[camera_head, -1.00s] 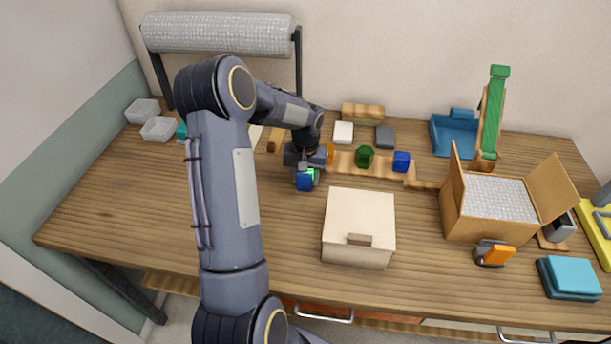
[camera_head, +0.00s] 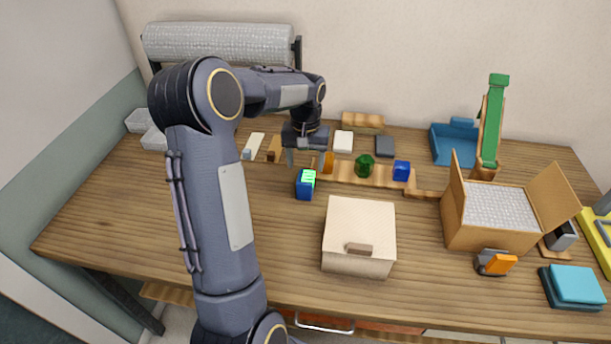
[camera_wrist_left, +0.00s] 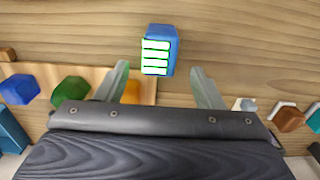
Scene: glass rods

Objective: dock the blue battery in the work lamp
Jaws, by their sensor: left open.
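The blue battery (camera_head: 304,187) stands on the table left of centre, with green-lit bars on one face. It also shows in the left wrist view (camera_wrist_left: 160,50), just beyond the fingertips and roughly midway between them. My left gripper (camera_head: 305,162) is open and empty, behind and above the battery in the head view, and apart from it. Its two spread fingers show in the left wrist view (camera_wrist_left: 159,68). A yellow frame with grey parts (camera_head: 600,236), cut off at the right edge, may be the work lamp; I cannot tell for certain. My right gripper is out of view.
A cream lidded box (camera_head: 359,225) stands right of the battery. A wooden strip (camera_head: 340,176) behind holds a green piece (camera_head: 364,166) and a blue cube (camera_head: 401,170). An open carton (camera_head: 490,233) and an orange-grey tool (camera_head: 495,262) are to the right.

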